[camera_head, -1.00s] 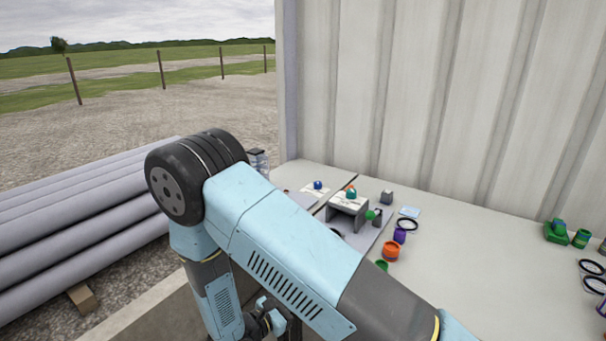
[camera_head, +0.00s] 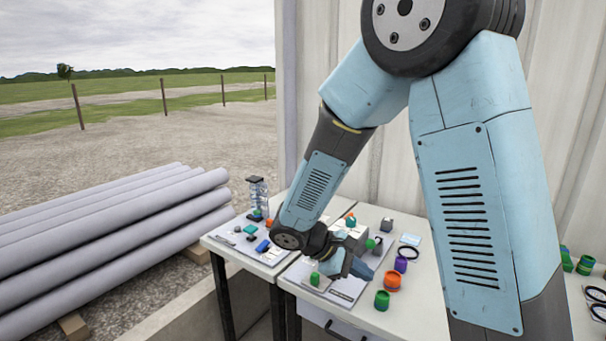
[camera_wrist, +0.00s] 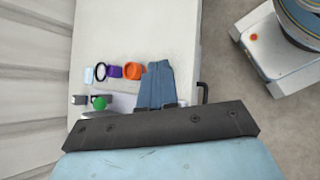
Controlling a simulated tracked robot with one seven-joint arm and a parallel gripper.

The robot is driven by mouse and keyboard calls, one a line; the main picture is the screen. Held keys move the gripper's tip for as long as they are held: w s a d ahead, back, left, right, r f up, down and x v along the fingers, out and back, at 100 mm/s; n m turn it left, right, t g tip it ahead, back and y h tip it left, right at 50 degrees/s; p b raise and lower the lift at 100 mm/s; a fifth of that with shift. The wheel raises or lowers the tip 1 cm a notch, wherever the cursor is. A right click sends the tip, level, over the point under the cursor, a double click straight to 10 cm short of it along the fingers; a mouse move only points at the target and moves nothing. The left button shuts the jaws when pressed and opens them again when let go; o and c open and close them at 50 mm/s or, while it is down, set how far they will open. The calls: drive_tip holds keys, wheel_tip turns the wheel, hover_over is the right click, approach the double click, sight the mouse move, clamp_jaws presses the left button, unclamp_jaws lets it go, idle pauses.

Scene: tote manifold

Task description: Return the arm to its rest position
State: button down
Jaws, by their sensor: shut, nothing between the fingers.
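My arm arches from the right of the head view over the tables. My gripper (camera_head: 364,272) is at its lower end, above the front of the middle table (camera_head: 440,285). In the wrist view its blue fingers (camera_wrist: 157,84) lie together with nothing between them. An orange ring-shaped part (camera_head: 392,281) and a purple part (camera_head: 400,264) stand on the table to the right of the gripper. My arm and gripper hide part of the grey board (camera_head: 345,293) below.
A green cylinder (camera_head: 382,300) stands near the table's front edge. A black ring (camera_head: 409,253) lies farther back. The left table (camera_head: 222,240) holds several small parts and a clear bottle (camera_head: 257,194). Grey pipes (camera_head: 120,215) lie outside, left. A corrugated wall (camera_head: 395,150) stands behind.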

drive_tip(key=s+d+r+m+t+y, duration=0.2)
drive_tip(key=s+d+r+m+y, duration=0.3)
drive_tip(key=r, duration=0.5)
drive_tip(key=s+d+r+m+t+y, duration=0.3)
drive_tip(key=s+d+r+m+y, duration=0.2)
drive_tip(key=s+r+m, duration=0.2)
drive_tip(key=s+r, duration=0.2)
drive_tip(key=s, duration=0.1)
drive_tip(key=shift+r, duration=0.35)
drive_tip(key=c, duration=1.8)
unclamp_jaws()
drive_tip(key=shift+c, duration=0.2)
